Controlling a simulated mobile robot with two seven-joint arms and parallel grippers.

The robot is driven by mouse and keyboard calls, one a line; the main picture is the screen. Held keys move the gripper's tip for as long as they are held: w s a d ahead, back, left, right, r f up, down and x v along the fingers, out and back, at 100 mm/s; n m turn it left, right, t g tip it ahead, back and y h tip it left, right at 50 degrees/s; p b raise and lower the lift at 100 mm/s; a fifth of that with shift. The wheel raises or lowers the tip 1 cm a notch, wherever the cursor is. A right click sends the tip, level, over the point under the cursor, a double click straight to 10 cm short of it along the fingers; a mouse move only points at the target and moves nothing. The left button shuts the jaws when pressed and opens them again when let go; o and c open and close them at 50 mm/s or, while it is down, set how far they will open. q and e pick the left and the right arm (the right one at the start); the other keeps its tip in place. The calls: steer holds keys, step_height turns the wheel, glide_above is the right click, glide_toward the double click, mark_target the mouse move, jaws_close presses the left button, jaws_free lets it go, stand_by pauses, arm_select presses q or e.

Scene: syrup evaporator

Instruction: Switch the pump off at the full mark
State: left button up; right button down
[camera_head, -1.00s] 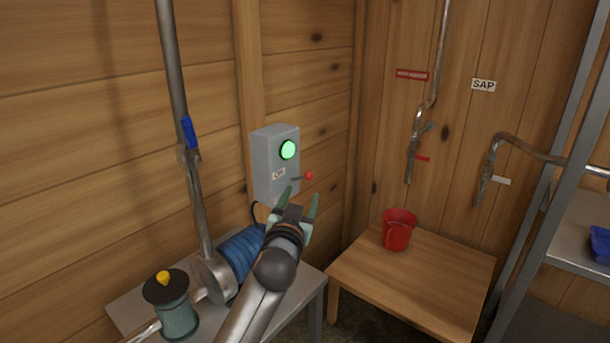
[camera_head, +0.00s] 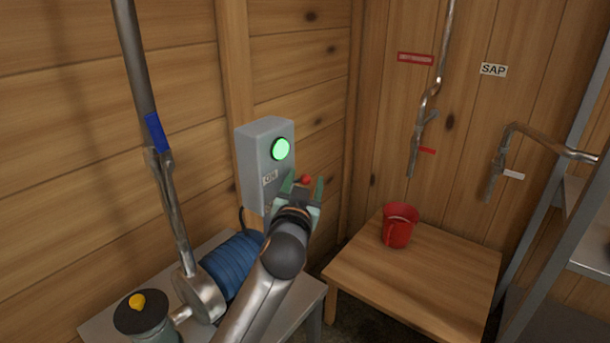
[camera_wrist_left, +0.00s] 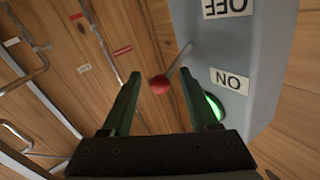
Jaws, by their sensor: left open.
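The grey pump switch box (camera_head: 255,160) is fixed on the wooden wall, with a lit green lamp (camera_head: 281,149) and an ON label. Its lever ends in a red knob (camera_head: 306,180). My left gripper (camera_head: 304,188) is open, with its fingers on either side of the knob in the head view. In the left wrist view, the red knob (camera_wrist_left: 160,85) lies between the open fingers (camera_wrist_left: 168,92), apart from both. The lever is at the ON label (camera_wrist_left: 230,82); the OFF label (camera_wrist_left: 227,6) also shows there. My right gripper is not in view.
A red bucket (camera_head: 400,225) stands on the wooden table (camera_head: 430,275) to the right. Pipes (camera_head: 420,140) hang above it.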

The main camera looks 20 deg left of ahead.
arm_select(q)
steer(key=shift+w, duration=0.25)
steer(key=shift+r, duration=0.1)
jaws_close()
stand_by(0.4)
steer(key=shift+f, duration=0.3)
stand_by(0.6)
